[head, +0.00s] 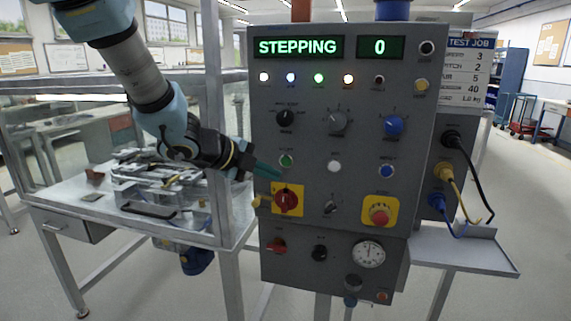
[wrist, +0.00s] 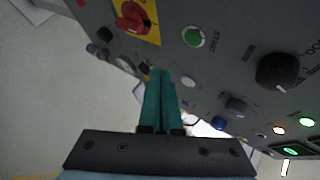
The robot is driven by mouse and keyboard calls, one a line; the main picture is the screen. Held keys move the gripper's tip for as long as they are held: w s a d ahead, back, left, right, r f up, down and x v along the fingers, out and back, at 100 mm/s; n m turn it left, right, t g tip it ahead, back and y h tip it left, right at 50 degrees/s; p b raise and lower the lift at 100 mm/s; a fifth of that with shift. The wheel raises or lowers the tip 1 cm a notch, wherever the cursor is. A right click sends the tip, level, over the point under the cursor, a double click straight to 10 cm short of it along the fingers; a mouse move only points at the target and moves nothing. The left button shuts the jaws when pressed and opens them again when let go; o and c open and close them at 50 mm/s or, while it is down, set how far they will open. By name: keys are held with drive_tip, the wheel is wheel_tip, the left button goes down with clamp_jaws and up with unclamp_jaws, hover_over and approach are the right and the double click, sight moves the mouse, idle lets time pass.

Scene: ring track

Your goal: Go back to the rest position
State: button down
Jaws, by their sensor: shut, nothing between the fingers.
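My gripper (head: 268,170) is at the left part of the grey control panel (head: 310,150), close to the green button (head: 286,160) and above the red rotary switch (head: 285,199) on its yellow plate. In the wrist view its two teal fingers (wrist: 161,80) are together with nothing between them. The green button (wrist: 194,37) and the red switch (wrist: 132,17) also show there, beyond the fingertips. I cannot tell whether the fingertips touch the panel. The panel's displays (head: 299,47) read "STEPPING" and "0".
A metal workbench (head: 130,215) with a fixture (head: 160,180) stands left of the panel, behind a frame post (head: 215,120). A red emergency button (head: 380,214) is at the panel's lower right. Cables (head: 470,175) and a small side shelf (head: 465,250) are on the right.

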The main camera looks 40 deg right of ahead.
idle(0.7)
drive_tip(key=w+a+f+n+t+y, duration=0.1)
drive_tip(key=w+a+n+t+y, duration=0.1)
drive_tip(key=w+a+n+t, duration=0.55)
drive_tip(key=w+a+f+n+y, duration=0.25)
drive_tip(key=w+a+n, duration=0.2)
drive_tip(key=a, duration=0.55)
drive_tip(key=w+a+f+n+y, duration=0.1)
drive_tip(key=w+a+n+y, duration=0.25)
drive_tip(key=a+n, duration=0.45)
drive_tip(key=s+a+f+n+g+y, duration=0.1)
drive_tip(key=s+a+n, duration=0.2)
drive_tip(key=a, duration=0.4)
drive_tip(key=s+a+f+n+g+y, duration=0.1)
drive_tip(key=s+a+n+g, duration=0.1)
drive_tip(key=s+a+n, duration=0.2)
drive_tip(key=s+a+f+n+g+y, duration=0.1)
drive_tip(key=s+a+f+n+g, duration=0.1)
drive_tip(key=s+a+n, duration=0.2)
drive_tip(key=a+n, duration=0.3)
drive_tip(key=a, duration=0.3)
drive_tip(key=shift+s+a, duration=0.15)
drive_tip(key=shift+g, duration=0.25)
